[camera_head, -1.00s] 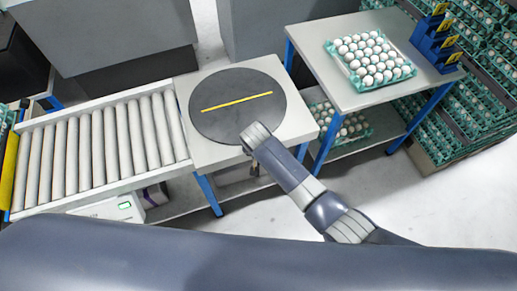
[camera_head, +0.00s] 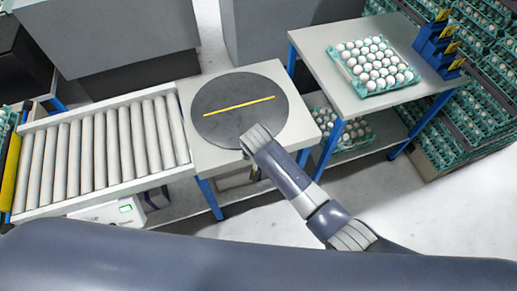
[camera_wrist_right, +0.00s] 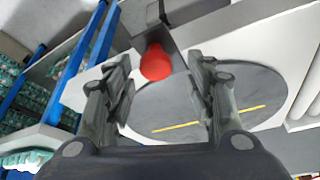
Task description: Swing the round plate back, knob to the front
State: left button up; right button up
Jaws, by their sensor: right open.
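The round plate (camera_head: 215,118) is a dark grey disc with a yellow stripe, set in a light table top (camera_head: 188,84). The stripe runs roughly left to right in the head view. The plate also shows in the right wrist view (camera_wrist_right: 165,108). A red knob (camera_wrist_right: 156,62) stands out near the plate's edge in that view; in the head view my arm hides it. My right gripper (camera_wrist_right: 158,75) is open, its two fingers on either side of the knob in the picture; I cannot tell whether they touch it. My left gripper is not in view.
A roller conveyor (camera_head: 100,150) adjoins the table on the left. On the right a higher table (camera_head: 345,100) carries a green tray (camera_head: 352,87) of white eggs and blue holders (camera_head: 437,48). Stacked egg trays (camera_head: 470,125) stand at far right.

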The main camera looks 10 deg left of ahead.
jog(key=v, duration=1)
jog(key=shift+s, duration=0.1)
jog(key=s+d+f+g+b, duration=0.1)
jog(key=s+d+f, duration=0.3)
jog(key=f, duration=0.6)
jog(key=s+d+f+n+b, duration=0.1)
jog(key=s+d+f, duration=0.2)
jog(key=f, duration=0.7)
jog(key=s+d+f+g+b, duration=0.1)
jog(key=s+d+f, duration=0.3)
jog(key=f, duration=0.6)
jog(key=s+d+f+b, duration=0.1)
jog(key=s+d+f, duration=0.4)
jog(key=s, duration=0.4)
jog(key=s+d+f+g+b, duration=0.1)
jog(key=s+d+f, duration=0.5)
jog(key=s, duration=0.4)
jog(key=s+d+f+n+b, duration=0.1)
jog(key=s+d+f, duration=0.4)
jog(key=s, duration=0.4)
jog(key=shift+s+d+f, duration=0.3)
jog(key=shift+d+f, duration=0.1)
jog(key=shift+f, duration=0.5)
